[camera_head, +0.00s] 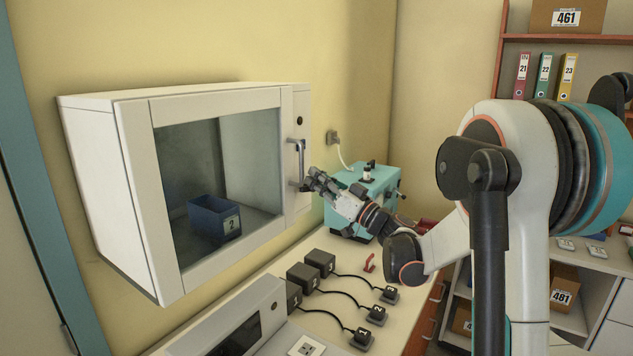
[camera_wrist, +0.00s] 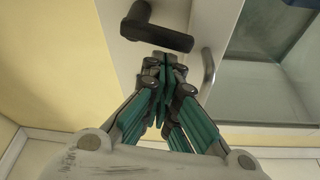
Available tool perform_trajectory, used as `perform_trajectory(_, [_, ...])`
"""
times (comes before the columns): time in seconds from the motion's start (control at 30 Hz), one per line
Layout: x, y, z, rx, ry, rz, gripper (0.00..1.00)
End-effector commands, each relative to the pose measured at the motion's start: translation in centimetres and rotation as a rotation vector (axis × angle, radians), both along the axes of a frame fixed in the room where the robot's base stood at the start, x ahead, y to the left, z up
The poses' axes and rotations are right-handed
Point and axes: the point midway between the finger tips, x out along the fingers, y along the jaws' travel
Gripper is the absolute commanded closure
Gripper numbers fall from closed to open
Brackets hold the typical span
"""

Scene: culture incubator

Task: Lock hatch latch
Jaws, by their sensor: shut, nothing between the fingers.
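The hatch is the glass-fronted door (camera_head: 164,285) of a white incubator (camera_head: 88,180) on the wall; it looks closed in the head view. A dark latch lever (camera_wrist: 158,36) lies roughly crosswise in the wrist view, its pivot at the upper left. A grey curved handle (camera_wrist: 208,72) is beside it, nearer the glass, and also shows upright in the head view (camera_head: 297,147). My gripper (camera_wrist: 167,62) is shut and empty, its fingertips right by the lever; I cannot tell whether they touch it. In the head view my gripper (camera_head: 311,182) is at the door's right edge.
A blue box (camera_head: 203,216) labelled 2 stands behind the glass. A teal device (camera_head: 380,185) is on the counter just behind my gripper, close to the arm. Several dark blocks with cables, including one dark block (camera_head: 320,261), sit on the counter below. A shelf unit stands at the right.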

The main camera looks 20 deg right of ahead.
Motion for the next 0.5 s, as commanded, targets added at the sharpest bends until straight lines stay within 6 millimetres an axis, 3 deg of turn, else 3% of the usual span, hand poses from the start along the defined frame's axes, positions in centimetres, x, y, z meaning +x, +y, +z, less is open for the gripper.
perform_trajectory(0.2, [0.4, -0.8, 3.9, -0.001, -0.002, 0.002, 1.00])
perform_trajectory(0.5, [-5.0, -3.8, 1.3, -0.002, 0.000, 0.000, 1.00])
